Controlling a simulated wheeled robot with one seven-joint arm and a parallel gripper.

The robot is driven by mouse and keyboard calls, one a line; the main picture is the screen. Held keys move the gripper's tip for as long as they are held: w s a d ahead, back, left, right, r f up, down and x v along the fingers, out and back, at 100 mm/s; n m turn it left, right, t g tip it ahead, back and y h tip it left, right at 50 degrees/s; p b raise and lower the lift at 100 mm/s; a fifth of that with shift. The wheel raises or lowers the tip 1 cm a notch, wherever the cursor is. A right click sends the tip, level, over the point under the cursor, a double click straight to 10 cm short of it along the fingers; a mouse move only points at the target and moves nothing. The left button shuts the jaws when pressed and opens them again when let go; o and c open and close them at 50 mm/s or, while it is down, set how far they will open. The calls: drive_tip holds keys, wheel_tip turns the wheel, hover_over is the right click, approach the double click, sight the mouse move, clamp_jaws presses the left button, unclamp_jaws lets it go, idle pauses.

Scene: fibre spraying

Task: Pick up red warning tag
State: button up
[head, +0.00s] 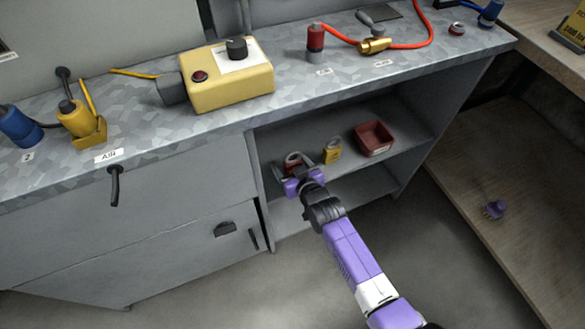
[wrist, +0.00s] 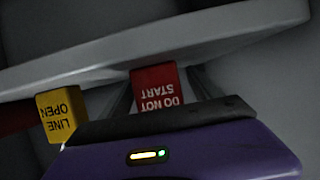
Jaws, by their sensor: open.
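The red warning tag (wrist: 157,84) shows in the wrist view with white "DO NOT START" lettering, upside down. In the head view the red tag (head: 293,158) is on the shelf inside the open cabinet, partly hidden by my gripper. My gripper (head: 295,170) reaches into the cabinet right in front of it. In the wrist view my purple gripper has thin dark fingers on either side of the red tag, apart from each other. The gripper is open, and I cannot tell whether a finger touches the tag.
A yellow "LINE OPEN" tag (head: 332,153) stands close to the right of the red tag; in the wrist view it is at left (wrist: 58,112). A dark red bin (head: 373,138) is further right on the shelf (head: 355,178). The countertop (head: 150,127) overhangs the cabinet.

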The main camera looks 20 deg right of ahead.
drive_tip(key=shift+w+f, duration=0.1)
drive_tip(key=shift+w, duration=0.1)
drive_tip(key=c, duration=1.5)
